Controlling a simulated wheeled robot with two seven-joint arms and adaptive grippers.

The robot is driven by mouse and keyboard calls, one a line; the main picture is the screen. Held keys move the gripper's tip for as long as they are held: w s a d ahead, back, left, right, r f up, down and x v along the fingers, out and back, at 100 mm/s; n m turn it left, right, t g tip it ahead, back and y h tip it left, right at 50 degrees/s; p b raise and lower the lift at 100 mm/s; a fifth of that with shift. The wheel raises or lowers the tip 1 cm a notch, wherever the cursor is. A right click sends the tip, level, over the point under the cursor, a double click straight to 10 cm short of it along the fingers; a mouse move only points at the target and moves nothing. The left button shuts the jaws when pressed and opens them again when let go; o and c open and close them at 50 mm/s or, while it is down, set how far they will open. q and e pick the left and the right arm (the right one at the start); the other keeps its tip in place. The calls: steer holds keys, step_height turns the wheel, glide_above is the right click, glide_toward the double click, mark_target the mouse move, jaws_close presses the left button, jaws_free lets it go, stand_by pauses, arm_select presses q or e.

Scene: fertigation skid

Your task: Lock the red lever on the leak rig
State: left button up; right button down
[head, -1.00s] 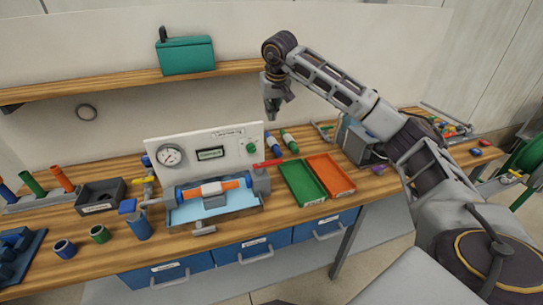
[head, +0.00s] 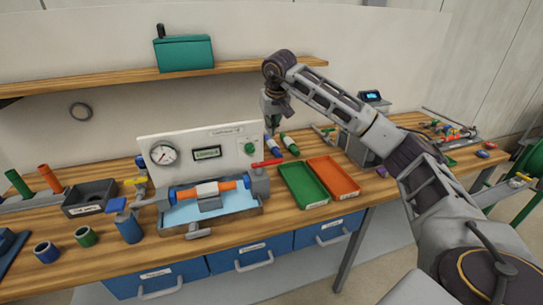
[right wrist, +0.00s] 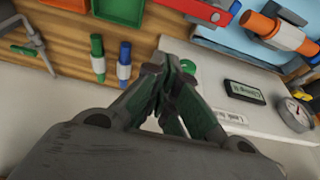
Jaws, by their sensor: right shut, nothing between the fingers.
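The leak rig has a white panel (head: 225,137) with a gauge, a display and a green knob. In front of it, a light-blue tray (head: 182,216) lies under a clamped pipe with orange ends (head: 183,195) and a white middle. The red lever (head: 267,163) sits on the grey block at the pipe's right end and points right, roughly level. It also shows at the top of the right wrist view (right wrist: 216,12). My right gripper (head: 272,128) is shut and empty, above and behind the lever, beside the panel's right edge. It touches nothing visible. My left gripper is out of view.
A green tray (head: 283,174) and an orange tray (head: 355,188) lie right of the rig. A wooden shelf (head: 110,84) carries a teal box (head: 185,54). A yellow-handled valve (head: 136,181) stands left.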

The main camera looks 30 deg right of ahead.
steer(key=a+x, duration=0.1)
steer(key=x, duration=0.9)
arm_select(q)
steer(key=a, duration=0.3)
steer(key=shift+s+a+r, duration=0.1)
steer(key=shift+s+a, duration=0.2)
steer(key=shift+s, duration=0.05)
arm_select(e)
steer(key=s, duration=0.4)
steer(key=shift+a, duration=0.1)
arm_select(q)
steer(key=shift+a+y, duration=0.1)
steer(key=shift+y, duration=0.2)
arm_select(e)
steer(key=shift+w, duration=0.1)
